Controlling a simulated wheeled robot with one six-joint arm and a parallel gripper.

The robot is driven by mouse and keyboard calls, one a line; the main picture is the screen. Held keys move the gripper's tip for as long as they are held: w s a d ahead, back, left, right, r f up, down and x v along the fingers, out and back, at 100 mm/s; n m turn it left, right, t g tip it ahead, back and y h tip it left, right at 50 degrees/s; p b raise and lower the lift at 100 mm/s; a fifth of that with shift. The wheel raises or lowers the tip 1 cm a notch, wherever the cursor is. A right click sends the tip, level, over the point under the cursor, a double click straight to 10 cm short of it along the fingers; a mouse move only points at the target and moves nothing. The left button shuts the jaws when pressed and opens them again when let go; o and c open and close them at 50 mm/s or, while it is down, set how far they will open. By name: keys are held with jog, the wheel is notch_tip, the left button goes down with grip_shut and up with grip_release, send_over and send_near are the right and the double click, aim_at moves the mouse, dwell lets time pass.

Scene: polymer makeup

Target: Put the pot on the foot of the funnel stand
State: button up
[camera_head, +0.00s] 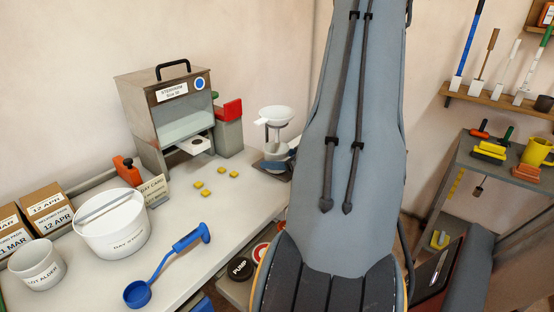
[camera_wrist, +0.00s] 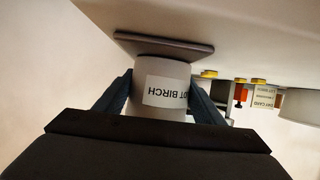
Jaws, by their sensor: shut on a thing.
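The pot (camera_wrist: 164,80) is a pale grey-white cylinder with a white label whose readable part is "OT BIRCH", shown upside down in the wrist view. My gripper (camera_wrist: 161,92) is shut on its sides, one dark blue finger on each. The funnel stand's foot (camera_wrist: 150,32) is a flat dark plate right at the pot's base; I cannot tell whether they touch fully. In the head view, the pot (camera_head: 275,152) is below the white funnel (camera_head: 275,116), above the foot (camera_head: 268,166). My arm hides most of the gripper there.
Left of the stand are a red-lidded grey box (camera_head: 229,127), a metal cabinet (camera_head: 170,108) and several small yellow blocks (camera_head: 221,173). A large white tub (camera_head: 112,232), another pot (camera_head: 38,265) and a blue ladle (camera_head: 165,268) occupy the bench front. The bench's right edge is close to the stand.

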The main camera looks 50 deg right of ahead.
jog(key=shift+f, duration=0.15)
jog(key=o, duration=1.2)
jog(key=shift+s+r, duration=0.1)
jog(key=shift+r, duration=0.15)
jog(key=b+v, duration=0.1)
jog(key=v, duration=1)
jog(key=shift+s+r, duration=0.1)
jog(key=shift+s, duration=0.3)
